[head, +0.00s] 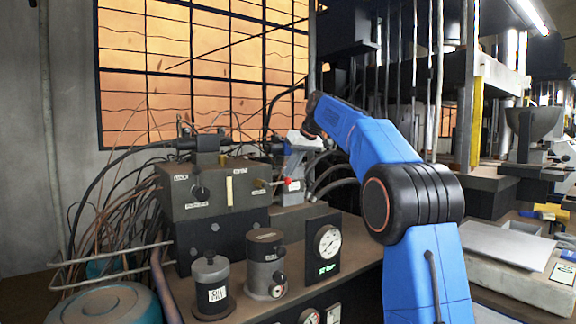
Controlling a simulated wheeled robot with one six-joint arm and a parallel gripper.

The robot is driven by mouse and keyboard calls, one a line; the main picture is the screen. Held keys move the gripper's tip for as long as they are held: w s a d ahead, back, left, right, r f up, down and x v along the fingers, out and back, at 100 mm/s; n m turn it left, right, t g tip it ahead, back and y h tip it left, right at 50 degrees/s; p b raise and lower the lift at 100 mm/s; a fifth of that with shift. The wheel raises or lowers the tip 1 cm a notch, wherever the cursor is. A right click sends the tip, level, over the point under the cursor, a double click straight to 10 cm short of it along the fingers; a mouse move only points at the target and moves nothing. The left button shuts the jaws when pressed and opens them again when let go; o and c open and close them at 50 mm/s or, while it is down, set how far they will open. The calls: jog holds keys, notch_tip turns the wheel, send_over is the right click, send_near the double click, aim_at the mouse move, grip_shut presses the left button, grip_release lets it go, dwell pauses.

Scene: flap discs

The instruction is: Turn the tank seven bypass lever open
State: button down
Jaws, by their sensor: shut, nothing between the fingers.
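A grey control box (215,190) with small labels stands on the bench. It carries a black knob (200,193) on its front and a red-tipped lever (288,181) at its right end, pointing right. The labels are too small to read, so I cannot tell which control belongs to tank seven. My gripper (292,172) is shut and empty. It hangs pointing down, just above and behind the red tip in the picture; whether they touch is unclear.
Two dark cylinders, a left one (211,288) and a knobbed right one (265,265), and a gauge (328,242) stand in front of the box. Loose cables (105,215) crowd the left. A flat pale panel (505,245) lies at the right.

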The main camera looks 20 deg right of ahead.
jog(key=shift+d+f, duration=0.2)
jog(key=shift+f, duration=0.25)
dwell(0.3)
